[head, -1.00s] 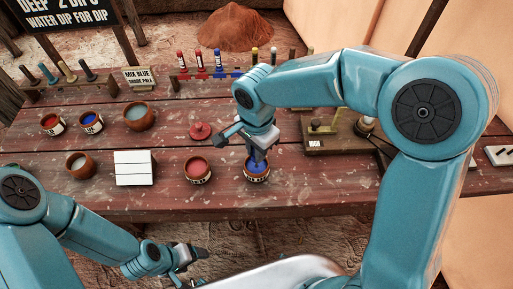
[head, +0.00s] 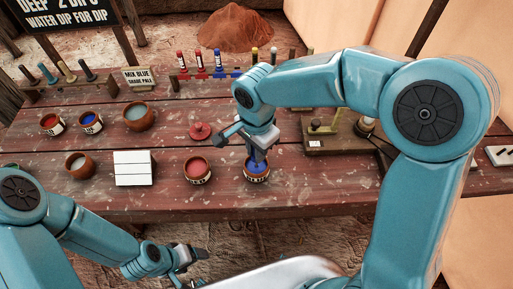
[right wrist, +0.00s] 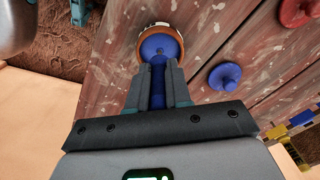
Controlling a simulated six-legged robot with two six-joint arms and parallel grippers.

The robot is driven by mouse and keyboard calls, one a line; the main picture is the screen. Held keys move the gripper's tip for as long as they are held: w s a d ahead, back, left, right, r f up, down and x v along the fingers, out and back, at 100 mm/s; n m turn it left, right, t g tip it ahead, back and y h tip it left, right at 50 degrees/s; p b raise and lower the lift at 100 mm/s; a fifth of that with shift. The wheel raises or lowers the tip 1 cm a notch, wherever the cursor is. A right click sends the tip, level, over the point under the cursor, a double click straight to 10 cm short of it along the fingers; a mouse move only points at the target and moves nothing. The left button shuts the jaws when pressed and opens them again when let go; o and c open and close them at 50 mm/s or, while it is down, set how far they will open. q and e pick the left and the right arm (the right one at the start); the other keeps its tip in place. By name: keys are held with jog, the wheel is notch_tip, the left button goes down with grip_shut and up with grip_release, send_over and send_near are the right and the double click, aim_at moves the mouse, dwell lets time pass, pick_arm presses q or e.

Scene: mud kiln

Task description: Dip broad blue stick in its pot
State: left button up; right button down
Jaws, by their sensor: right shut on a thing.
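My right gripper (head: 258,157) is above the front blue pot (head: 257,176), a brown pot with a pale marked band and blue paint. In the right wrist view the gripper (right wrist: 158,82) is shut on a blue stick (right wrist: 158,62). The stick's far end reaches into the pot's round brown rim (right wrist: 142,45), over the blue paint; how deep it goes is hidden. My left gripper (head: 190,262) hangs low in front of the table, away from the pots; its jaw gap is unclear.
A red paint pot (head: 198,171) stands left of the blue one. A red lid (head: 200,131) lies behind. A blue lid (right wrist: 225,77) shows in the right wrist view. A white tile block (head: 135,168) and a wooden stand (head: 345,146) flank the area.

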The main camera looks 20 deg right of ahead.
jog(key=shift+r, duration=0.15)
jog(key=shift+r+p, duration=2.45)
jog(key=shift+r, duration=0.95)
